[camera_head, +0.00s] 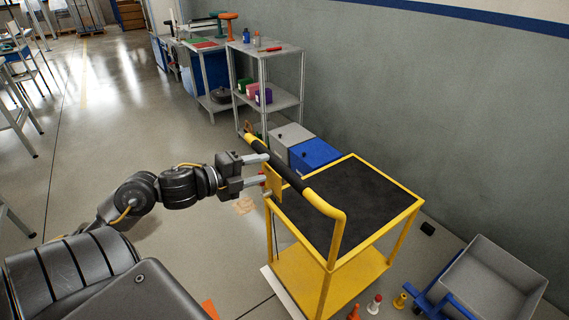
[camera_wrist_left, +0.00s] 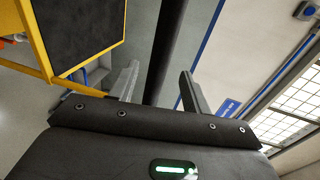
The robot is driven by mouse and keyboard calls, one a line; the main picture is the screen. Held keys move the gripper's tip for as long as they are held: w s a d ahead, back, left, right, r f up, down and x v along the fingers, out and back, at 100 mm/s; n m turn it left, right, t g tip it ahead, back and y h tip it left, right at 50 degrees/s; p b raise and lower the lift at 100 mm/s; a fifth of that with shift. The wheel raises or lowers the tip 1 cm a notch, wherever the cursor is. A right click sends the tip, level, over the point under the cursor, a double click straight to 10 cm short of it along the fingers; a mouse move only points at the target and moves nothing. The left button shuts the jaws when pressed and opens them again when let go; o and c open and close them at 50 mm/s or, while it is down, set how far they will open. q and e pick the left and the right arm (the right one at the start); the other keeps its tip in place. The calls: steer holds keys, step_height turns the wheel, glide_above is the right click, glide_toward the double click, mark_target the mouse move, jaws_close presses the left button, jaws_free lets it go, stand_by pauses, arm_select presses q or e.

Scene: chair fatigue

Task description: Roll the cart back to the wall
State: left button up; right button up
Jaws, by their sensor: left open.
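The yellow cart (camera_head: 350,200) has a black top and a lower yellow shelf, and stands near the grey wall (camera_head: 430,110). Its raised handle has a black grip (camera_head: 287,171) along the side facing my arm. My left gripper (camera_head: 267,170) is open at this grip. In the left wrist view the cart's top (camera_wrist_left: 80,35) is at upper left, and the black bar (camera_wrist_left: 170,40) runs between the two fingers of my gripper (camera_wrist_left: 160,72). Whether the fingers touch the bar cannot be told. My right gripper is not in view.
Grey and blue boxes (camera_head: 315,154) stand behind the cart, beside a metal shelf rack (camera_head: 266,85). A grey bin on a blue trolley (camera_head: 490,280) and small orange, red and yellow pieces are at front right. Open floor (camera_head: 130,120) lies to the left.

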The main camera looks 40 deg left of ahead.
mark_target(272, 166)
arm_select(q)
steer(key=x, duration=0.7)
steer(key=shift+w, duration=0.25)
steer(key=shift+w+d+f, duration=0.15)
steer(key=shift+w, duration=0.2)
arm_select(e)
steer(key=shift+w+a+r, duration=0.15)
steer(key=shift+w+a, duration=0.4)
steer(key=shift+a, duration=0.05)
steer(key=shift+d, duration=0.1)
arm_select(q)
jaws_close()
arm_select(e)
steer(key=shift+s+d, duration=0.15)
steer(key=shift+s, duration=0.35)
